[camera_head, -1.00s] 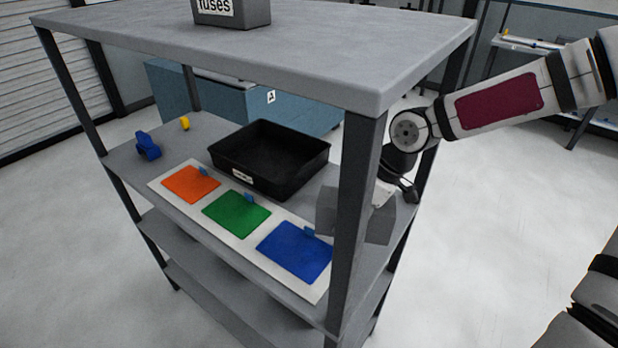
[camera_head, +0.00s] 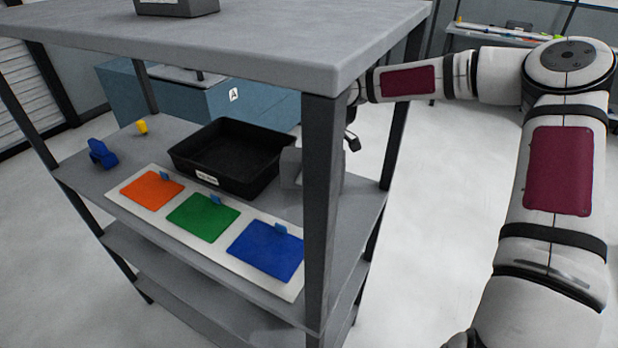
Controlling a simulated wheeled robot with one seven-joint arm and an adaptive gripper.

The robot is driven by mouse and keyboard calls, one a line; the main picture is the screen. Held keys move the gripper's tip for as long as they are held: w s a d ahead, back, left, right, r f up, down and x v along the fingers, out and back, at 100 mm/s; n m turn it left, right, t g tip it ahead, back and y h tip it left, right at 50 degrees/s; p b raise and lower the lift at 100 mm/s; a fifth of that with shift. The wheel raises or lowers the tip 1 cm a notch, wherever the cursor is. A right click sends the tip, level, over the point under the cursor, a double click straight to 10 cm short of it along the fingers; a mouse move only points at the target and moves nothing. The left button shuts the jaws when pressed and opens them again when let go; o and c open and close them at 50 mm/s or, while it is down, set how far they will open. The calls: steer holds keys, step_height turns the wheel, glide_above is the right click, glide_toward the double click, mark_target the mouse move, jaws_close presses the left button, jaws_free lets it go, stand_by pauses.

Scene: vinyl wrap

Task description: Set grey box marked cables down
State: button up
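A grey box (camera_head: 291,168) shows at the right end of the middle shelf (camera_head: 352,215), partly hidden behind the front corner post. No "cables" marking is visible on the part I see. It is just right of the black tray. I cannot tell whether it rests on the shelf or is held just above it. My gripper (camera_head: 351,138) is beside the post at the box's height, reaching in from the right. The post hides most of its fingers, so its grip on the box is not shown.
The black tray (camera_head: 182,164) stands behind a white board (camera_head: 243,258) with orange, green and blue squares. A blue object (camera_head: 101,154) and a yellow one (camera_head: 142,127) are on the left. The post (camera_head: 320,195) and top board (camera_head: 230,55) bound the opening.

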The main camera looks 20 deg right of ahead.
steer(key=shift+s+f, duration=0.1)
steer(key=shift+f, duration=1.2)
steer(key=shift+f, duration=0.1)
steer(key=o, duration=1.8)
steer(key=shift+v, duration=3.8)
